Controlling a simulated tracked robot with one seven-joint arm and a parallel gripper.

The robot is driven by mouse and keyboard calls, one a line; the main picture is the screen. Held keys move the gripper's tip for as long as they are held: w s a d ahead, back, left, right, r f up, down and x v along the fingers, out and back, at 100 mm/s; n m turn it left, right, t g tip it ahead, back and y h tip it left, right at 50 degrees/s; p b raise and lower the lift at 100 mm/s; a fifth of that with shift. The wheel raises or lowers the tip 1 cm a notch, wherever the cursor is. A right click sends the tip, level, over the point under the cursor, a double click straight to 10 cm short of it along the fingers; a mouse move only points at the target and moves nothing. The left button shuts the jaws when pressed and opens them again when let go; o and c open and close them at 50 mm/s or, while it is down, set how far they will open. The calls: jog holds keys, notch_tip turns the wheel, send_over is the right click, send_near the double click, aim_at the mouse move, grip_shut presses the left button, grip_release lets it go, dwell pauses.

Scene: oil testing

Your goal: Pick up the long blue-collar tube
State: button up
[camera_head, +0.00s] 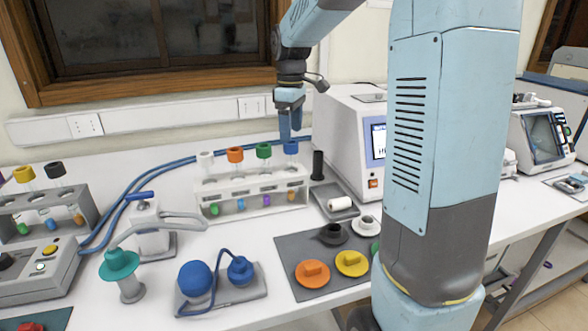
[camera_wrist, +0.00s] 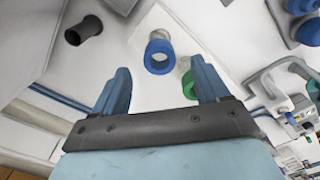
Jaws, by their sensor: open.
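The long blue-collar tube (camera_head: 291,147) stands at the right end of the white tube rack (camera_head: 252,204), its blue collar at the top. In the wrist view its blue collar ring (camera_wrist: 159,57) shows between and ahead of my fingertips. My gripper (camera_head: 290,124) is over the right end of the rack, just above the blue collar in the head view. In the wrist view my gripper (camera_wrist: 161,80) has its two blue fingers spread apart, with nothing held. The green-collar tube (camera_head: 264,151) stands to the left, and its green collar (camera_wrist: 189,85) is partly hidden behind my finger in the wrist view.
Orange-collar (camera_head: 235,155) and white-collar tubes (camera_head: 206,159) share the rack. A black cylinder (camera_head: 318,165) stands close to its right, beside a white machine (camera_head: 345,135). A grey mat (camera_head: 290,246) with coloured caps lies in front.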

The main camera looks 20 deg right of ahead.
aim_at(290, 145)
jog(key=shift+w+a+f, duration=0.1)
jog(key=shift+f, duration=1.35)
jog(key=shift+w+a+f, duration=0.1)
jog(key=shift+f, duration=1.3)
grip_shut()
